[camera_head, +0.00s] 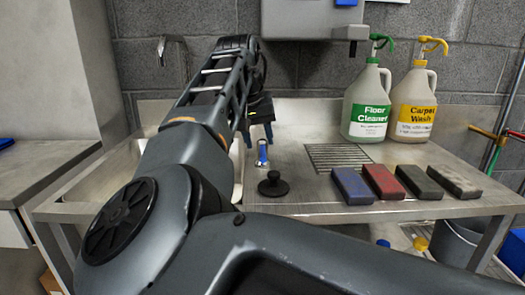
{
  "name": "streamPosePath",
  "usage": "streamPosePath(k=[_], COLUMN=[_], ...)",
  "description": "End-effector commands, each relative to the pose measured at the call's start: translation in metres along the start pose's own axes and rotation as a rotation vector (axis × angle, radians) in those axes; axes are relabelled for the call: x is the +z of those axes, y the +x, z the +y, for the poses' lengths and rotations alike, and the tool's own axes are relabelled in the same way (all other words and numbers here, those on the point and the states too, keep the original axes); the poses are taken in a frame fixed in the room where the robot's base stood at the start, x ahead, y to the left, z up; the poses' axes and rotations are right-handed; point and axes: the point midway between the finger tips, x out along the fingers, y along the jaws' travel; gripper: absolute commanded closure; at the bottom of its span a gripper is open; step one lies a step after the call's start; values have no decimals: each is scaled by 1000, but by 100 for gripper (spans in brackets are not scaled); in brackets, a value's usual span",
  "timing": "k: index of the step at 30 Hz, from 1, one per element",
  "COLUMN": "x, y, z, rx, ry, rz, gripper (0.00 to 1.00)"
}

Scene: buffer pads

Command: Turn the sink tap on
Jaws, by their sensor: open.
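The metal tap spout (172,44) comes out of the grey block wall at the back left, above the steel sink (80,181). My arm crosses in front of the sink and hides much of it; the tap's lower parts and any handle there cannot be made out. My gripper (258,136) is open, pointing down over the steel counter, right of the spout. A small upright piece with a blue top (262,150) stands just below and in front of the fingers; I cannot tell whether they touch it. No water shows at the spout.
A black knobbed stopper (273,184) sits on the counter (310,195). Blue (352,187), red (384,182) and dark pads (419,182) line the front right. Floor cleaner (367,105) and carpet wash (414,105) jugs stand behind. A dispenser (312,20) hangs above.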

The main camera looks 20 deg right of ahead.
Motion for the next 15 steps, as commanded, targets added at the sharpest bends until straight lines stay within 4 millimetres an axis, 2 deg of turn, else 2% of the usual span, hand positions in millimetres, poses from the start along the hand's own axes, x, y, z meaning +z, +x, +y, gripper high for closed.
streamPosePath(k=[1,6,15], x=[1,0,0], y=[9,31,44], z=[0,-1,0], rx=[-1,-1,0], ry=[-1,-1,0], rz=[-3,-1,0], gripper=[57,57,57])
